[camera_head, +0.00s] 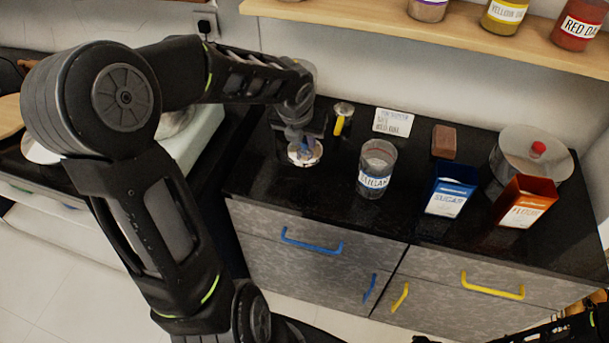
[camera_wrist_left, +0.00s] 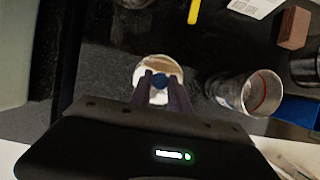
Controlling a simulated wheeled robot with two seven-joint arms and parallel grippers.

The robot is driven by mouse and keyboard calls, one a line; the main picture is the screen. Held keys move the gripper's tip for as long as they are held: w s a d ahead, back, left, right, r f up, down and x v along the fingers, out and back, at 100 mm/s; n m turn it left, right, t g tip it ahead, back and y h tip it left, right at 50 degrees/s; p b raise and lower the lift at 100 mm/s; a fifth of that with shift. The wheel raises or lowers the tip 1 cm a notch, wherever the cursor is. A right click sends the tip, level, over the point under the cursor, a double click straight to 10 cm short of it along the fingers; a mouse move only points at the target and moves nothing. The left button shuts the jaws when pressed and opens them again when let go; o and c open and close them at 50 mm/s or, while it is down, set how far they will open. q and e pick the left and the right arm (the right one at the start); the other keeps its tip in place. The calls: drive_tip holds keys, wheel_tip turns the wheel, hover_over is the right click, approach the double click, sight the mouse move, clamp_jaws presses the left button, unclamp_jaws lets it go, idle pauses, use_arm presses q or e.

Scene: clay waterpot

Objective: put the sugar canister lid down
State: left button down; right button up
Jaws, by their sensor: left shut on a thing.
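The sugar canister lid (camera_head: 311,155) is a small round, shiny disc with a blue knob. My left gripper (camera_head: 301,146) points down and is shut on this knob. In the left wrist view the fingers hold the blue knob (camera_wrist_left: 160,83) above the lid's pale disc (camera_wrist_left: 158,63). The lid is over the left part of the black counter (camera_head: 335,187); I cannot tell whether it touches. The glass canister (camera_head: 377,160) with a blue-lettered label stands open to its right, apart from it. A dark part of my right arm shows at the bottom right; its fingers are unclear.
A yellow-handled tool (camera_head: 340,125) and a white card (camera_head: 393,122) lie behind. A brown block (camera_head: 444,141), a blue sugar box (camera_head: 450,190), a red flour box (camera_head: 525,201) and a large red-knobbed canister (camera_head: 510,150) stand to the right. A shelf (camera_head: 400,22) runs above.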

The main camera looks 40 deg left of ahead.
sight(304, 153)
use_arm(q)
drive_tip(key=shift+f, duration=0.1)
wheel_tip(304, 153, down, 6)
drive_tip(key=shift+f+b, duration=0.1)
drive_tip(key=shift+b, duration=0.7)
drive_tip(key=shift+f+b, duration=0.7)
drive_tip(key=shift+f, duration=1.1)
drive_tip(key=shift+f, duration=0.1)
drive_tip(key=c, duration=1.2)
unclamp_jaws()
drive_tip(key=shift+c, duration=0.2)
